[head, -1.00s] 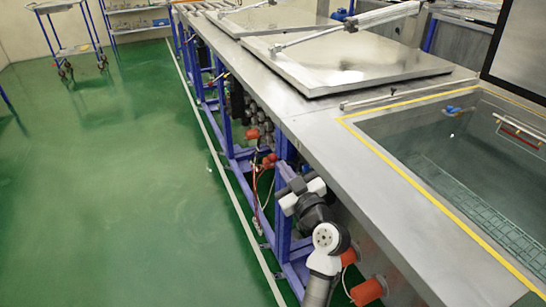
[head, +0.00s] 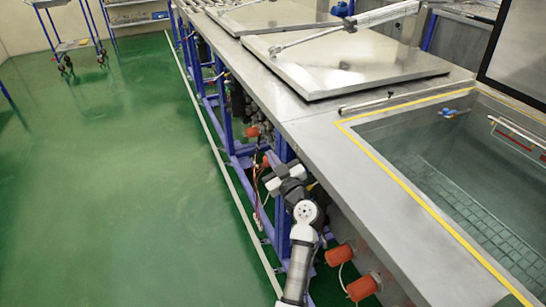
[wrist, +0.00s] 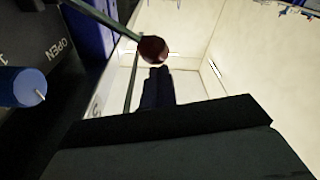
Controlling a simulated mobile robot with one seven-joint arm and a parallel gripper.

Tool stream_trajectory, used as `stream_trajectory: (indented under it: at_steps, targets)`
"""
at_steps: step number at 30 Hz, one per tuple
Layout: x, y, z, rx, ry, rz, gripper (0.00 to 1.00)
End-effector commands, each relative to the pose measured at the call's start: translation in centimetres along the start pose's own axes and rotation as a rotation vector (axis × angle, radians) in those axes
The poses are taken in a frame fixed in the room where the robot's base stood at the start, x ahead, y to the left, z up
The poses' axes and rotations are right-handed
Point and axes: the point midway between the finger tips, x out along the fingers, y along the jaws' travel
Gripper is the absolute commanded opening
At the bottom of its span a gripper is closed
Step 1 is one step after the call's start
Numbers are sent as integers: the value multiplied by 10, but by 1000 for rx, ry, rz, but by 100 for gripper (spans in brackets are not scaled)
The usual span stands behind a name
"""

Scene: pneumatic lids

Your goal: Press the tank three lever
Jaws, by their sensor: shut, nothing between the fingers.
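In the wrist view, a lever with a dark red ball knob (wrist: 153,49) on a thin rod reaches in from the upper left. My gripper (wrist: 157,82) is shut and empty, its fingertips pointing at the knob and appearing just below it. Whether they touch cannot be told. A black panel marked OPEN (wrist: 60,48) is at the left. No tank number is readable. In the head view, my arm's end is low beside the bench's front side, and its fingertips and the lever cannot be made out.
The steel bench top (head: 330,140) overhangs a blue frame. Two flat metal lids (head: 345,62) cover tanks, and an open tank (head: 450,165) is at right. Orange-red fittings (head: 362,287) stick out near my arm. A blue cylinder (wrist: 22,88) is left in the wrist view.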

Motion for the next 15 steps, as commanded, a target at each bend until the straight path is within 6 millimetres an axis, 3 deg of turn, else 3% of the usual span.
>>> stream_trajectory:
  at_steps: [15]
  targets:
    - [-2,-1,6,-3,1,0,0]
